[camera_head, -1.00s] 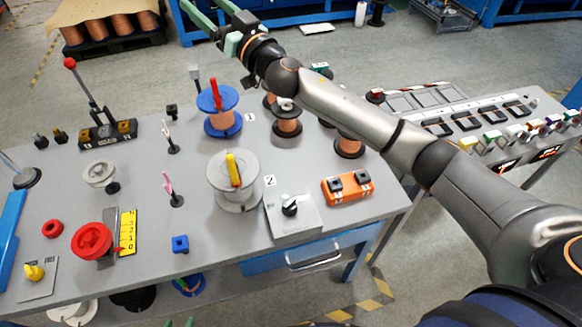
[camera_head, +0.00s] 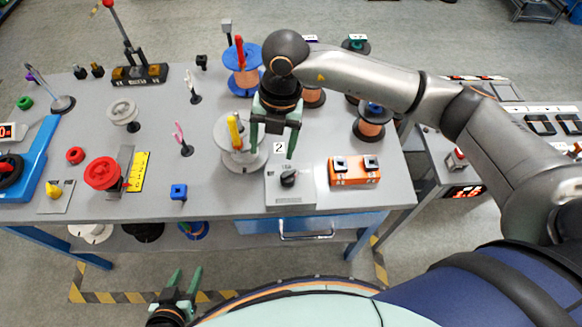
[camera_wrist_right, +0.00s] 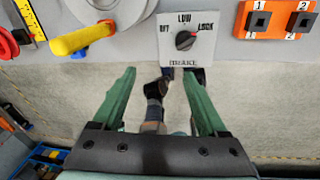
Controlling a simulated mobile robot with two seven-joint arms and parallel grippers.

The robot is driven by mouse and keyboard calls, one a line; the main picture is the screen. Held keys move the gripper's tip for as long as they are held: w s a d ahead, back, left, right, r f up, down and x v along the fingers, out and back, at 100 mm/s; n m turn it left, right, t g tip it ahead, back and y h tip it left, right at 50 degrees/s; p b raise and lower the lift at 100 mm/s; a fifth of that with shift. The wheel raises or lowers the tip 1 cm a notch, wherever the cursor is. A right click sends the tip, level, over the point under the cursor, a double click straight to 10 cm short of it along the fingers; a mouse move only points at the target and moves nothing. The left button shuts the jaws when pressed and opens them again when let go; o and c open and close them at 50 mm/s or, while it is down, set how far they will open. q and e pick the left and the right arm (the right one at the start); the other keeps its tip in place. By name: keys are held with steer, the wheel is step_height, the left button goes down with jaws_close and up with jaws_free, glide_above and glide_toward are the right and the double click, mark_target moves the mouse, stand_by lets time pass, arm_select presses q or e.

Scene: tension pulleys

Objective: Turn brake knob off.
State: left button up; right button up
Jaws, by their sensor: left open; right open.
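The brake knob (camera_head: 288,178) is a black knob on a light grey plate (camera_head: 292,197) at the table's front edge. In the right wrist view the brake knob (camera_wrist_right: 185,40) sits among the labels OFF, LOW and LOCK, with BRAKE below. Its red mark appears to point toward LOCK. My right gripper (camera_head: 273,146) is open and empty, pointing down above the table, behind and slightly left of the knob in the head view. In its wrist view the right gripper's fingers (camera_wrist_right: 159,73) are apart from the knob. My left gripper (camera_head: 185,278) is open and empty in front of the table.
A grey spool with a yellow handle (camera_head: 236,132) stands close to the right gripper's left finger. An orange two-button box (camera_head: 355,171) is right of the brake plate. A blue spool with a red handle (camera_head: 240,60) stands behind.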

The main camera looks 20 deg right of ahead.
mark_target(288, 174)
steer(key=shift+h, duration=0.9)
steer(key=d+f, duration=0.1)
steer(key=f, duration=0.3)
steer(key=d+f, duration=0.1)
steer(key=f, duration=0.3)
steer(key=d+f+p, duration=0.1)
steer(key=f, duration=0.3)
steer(key=shift+f, duration=0.4)
steer(key=shift+c, duration=0.2)
jaws_close()
